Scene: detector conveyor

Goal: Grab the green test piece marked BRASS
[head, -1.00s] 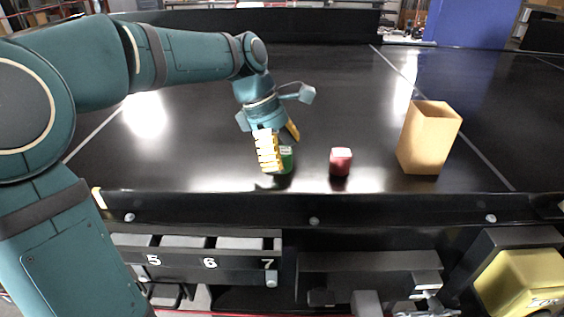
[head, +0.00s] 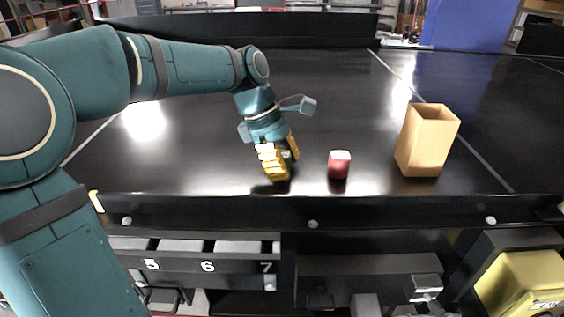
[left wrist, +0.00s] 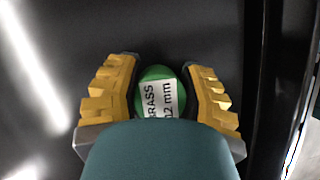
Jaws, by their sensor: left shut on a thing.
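The green test piece (left wrist: 151,75) sits between the two yellow fingers of my left gripper (left wrist: 160,92) in the left wrist view. Its white label reads BRASS and 12 mm. In the head view my left gripper (head: 281,163) is shut on the green piece (head: 287,156), low at the front edge of the black conveyor. The fingers hide most of the piece there. I cannot tell whether it still touches the surface. My right gripper is not in view.
An open tan box (head: 426,142) stands farther right on the black conveyor (head: 210,140). Slots numbered 5, 6 and 7 sit below the front edge. The conveyor behind is clear.

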